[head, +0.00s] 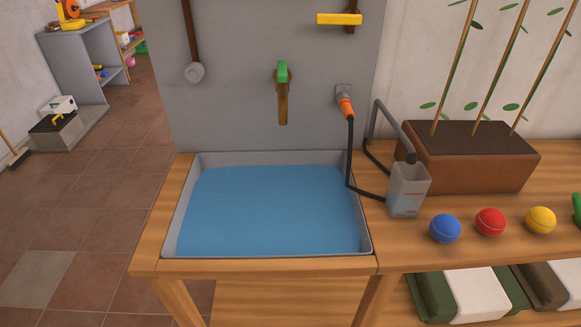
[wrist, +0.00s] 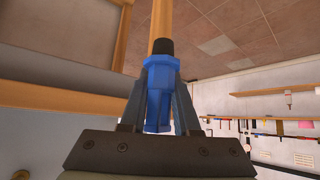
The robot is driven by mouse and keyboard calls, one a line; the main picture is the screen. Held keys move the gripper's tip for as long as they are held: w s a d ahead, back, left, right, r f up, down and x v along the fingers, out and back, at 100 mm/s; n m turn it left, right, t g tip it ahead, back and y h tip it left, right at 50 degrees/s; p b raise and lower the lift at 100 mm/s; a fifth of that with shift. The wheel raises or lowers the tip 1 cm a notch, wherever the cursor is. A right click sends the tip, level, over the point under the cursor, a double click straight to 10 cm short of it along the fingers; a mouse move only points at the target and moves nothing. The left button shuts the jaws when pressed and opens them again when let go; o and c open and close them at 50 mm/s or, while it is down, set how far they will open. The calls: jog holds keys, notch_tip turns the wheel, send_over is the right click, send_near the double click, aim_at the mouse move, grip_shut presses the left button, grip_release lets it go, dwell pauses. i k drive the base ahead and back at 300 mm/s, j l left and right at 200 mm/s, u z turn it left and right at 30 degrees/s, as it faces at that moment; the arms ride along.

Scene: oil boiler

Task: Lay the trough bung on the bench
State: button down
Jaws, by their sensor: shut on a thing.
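My gripper (wrist: 160,100) shows in the wrist view, its two grey fingers shut on a blue faceted piece (wrist: 158,82) with a black round end. This piece looks like the trough bung. I see nothing under it that it rests on. In the head view the grey trough (head: 270,256) holds flat blue water and sits in the wooden bench (head: 480,248). My gripper and the held piece do not show in the head view. The water hides the trough floor.
A black hose (head: 349,150) runs to the container. A tap (head: 283,95) hangs above the trough.

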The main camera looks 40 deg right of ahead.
aim_at(387, 242)
jog(key=k+z, duration=0.45)
jog(key=z, duration=1.6)
jog(key=j+z, duration=0.1)
jog(key=j, duration=0.45)
jog(key=k+j+z, duration=0.15)
jog(key=j, duration=0.35)
jog(key=k+j+z, duration=0.1)
jog(key=j, duration=0.4)
